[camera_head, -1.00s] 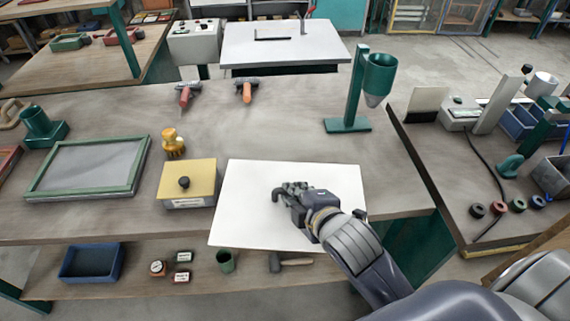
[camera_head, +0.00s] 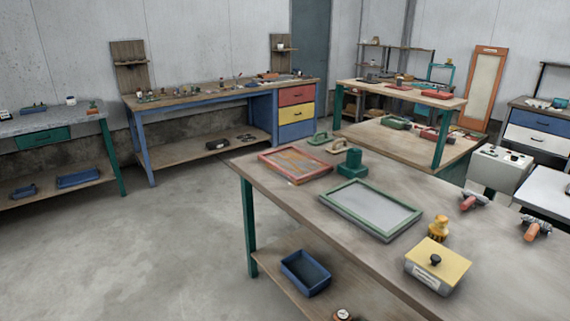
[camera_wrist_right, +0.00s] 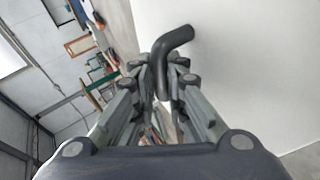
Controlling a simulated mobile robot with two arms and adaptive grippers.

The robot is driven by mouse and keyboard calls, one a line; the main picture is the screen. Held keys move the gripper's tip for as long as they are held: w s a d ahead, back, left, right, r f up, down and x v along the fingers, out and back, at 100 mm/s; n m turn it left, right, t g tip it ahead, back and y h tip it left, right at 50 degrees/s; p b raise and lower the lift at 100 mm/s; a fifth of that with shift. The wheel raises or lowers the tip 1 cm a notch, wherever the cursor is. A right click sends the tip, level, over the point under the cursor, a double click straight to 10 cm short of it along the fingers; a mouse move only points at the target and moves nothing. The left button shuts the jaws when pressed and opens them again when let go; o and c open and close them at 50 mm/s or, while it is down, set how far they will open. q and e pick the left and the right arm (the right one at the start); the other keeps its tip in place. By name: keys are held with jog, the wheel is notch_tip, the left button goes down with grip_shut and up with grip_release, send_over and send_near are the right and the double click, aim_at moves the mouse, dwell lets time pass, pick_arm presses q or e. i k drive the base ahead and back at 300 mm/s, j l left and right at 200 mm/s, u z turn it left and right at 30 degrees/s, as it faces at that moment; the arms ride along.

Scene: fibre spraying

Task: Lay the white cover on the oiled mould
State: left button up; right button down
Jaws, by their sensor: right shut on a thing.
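In the right wrist view my right gripper (camera_wrist_right: 163,72) is shut on the black bent handle (camera_wrist_right: 176,38) of the white cover (camera_wrist_right: 240,65). The flat cover fills the right of that view and looks steeply turned there. In the head view neither gripper nor the cover shows. A green-framed mould (camera_head: 368,208) with a grey inside lies on the long bench. Beyond it lies a red-framed one (camera_head: 296,163) with a brownish, patchy inside. I cannot tell from the surfaces which mould is oiled. Both lie apart from the cover in view.
A yellow-topped box (camera_head: 438,265), a yellow pot (camera_head: 438,228) and a green stand (camera_head: 352,163) are near the frames on the bench (camera_head: 500,270). A blue bin (camera_head: 305,272) sits on its lower shelf. Open floor (camera_head: 180,240) lies to the left.

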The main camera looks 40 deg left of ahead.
aim_at(294, 159)
jog(key=u, duration=1.35)
jog(key=i+u, duration=0.2)
jog(key=u, duration=0.15)
jog(key=i+j+u, duration=0.1)
jog(key=i+u, duration=0.35)
jog(key=u, duration=0.25)
jog(key=i+l, duration=0.2)
jog(key=i, duration=0.3)
jog(key=i+l, duration=0.25)
jog(key=i, duration=0.25)
jog(key=i+l, duration=0.2)
jog(key=i, duration=0.3)
jog(key=i+z, duration=0.1)
jog(key=i, duration=0.6)
jog(key=i+j+z, duration=0.1)
jog(key=i, duration=0.6)
jog(key=i+j+z, duration=0.1)
jog(key=z, duration=2.15)
